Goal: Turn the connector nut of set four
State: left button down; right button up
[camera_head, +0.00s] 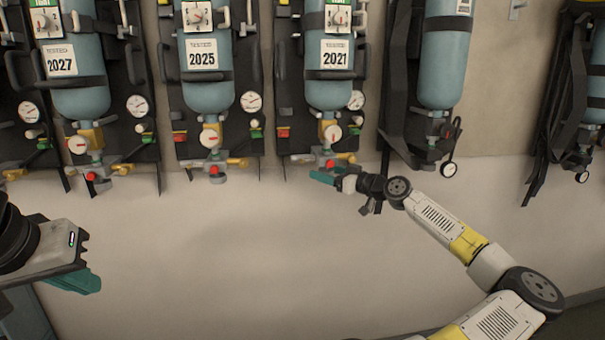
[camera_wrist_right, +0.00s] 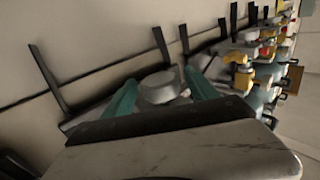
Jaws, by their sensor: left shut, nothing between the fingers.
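The breathing set labelled 2021 (camera_head: 330,85) hangs on the wall with its blue cylinder, gauges and a red knob at the bottom. I cannot read a set number on it. My right gripper (camera_head: 324,178) is at the underside of this set and covers its lowest fitting in the head view. In the right wrist view a round grey connector nut (camera_wrist_right: 160,88) sits between the two teal fingers, which are apart on either side of it. Firm contact does not show. My left gripper (camera_head: 78,283) is shut and empty at the lower left, away from the sets.
Sets labelled 2025 (camera_head: 205,75) and 2027 (camera_head: 75,75) hang to the left. A side-turned set (camera_head: 443,60) hangs close to the right, above my right forearm, its gauge hanging low. The bare wall below the sets is clear.

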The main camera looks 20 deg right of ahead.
jog(key=c, duration=1.3)
jog(key=shift+m+h, duration=0.3)
jog(key=shift+h, duration=0.2)
jog(key=shift+a+m+t+h, duration=0.1)
jog(key=shift+m+t+h, duration=0.35)
jog(key=shift+m+h, duration=0.85)
jog(key=shift+a+m+t+h, duration=0.1)
jog(key=shift+m+t+h, duration=0.5)
jog(key=shift+h, duration=1.2)
jog(key=m+h, duration=0.2)
jog(key=h, duration=0.1)
jog(key=m+g+h, duration=0.1)
jog(key=m+h, duration=0.1)
jog(key=h, duration=0.1)
jog(key=shift+a+r+m+h, duration=0.1)
jog(key=shift+m+h, duration=0.2)
jog(key=shift+h, duration=0.1)
jog(key=m+g+h, duration=0.4)
jog(key=h, duration=0.1)
jog(key=shift+m+h, duration=0.3)
jog(key=shift+h, duration=0.1)
jog(key=shift+d+m+g+h, duration=0.2)
jog(key=shift+m+g+h, duration=1.35)
jog(key=shift+g, duration=0.2)
jog(key=shift+m+g, duration=0.25)
jog(key=shift+g, duration=0.05)
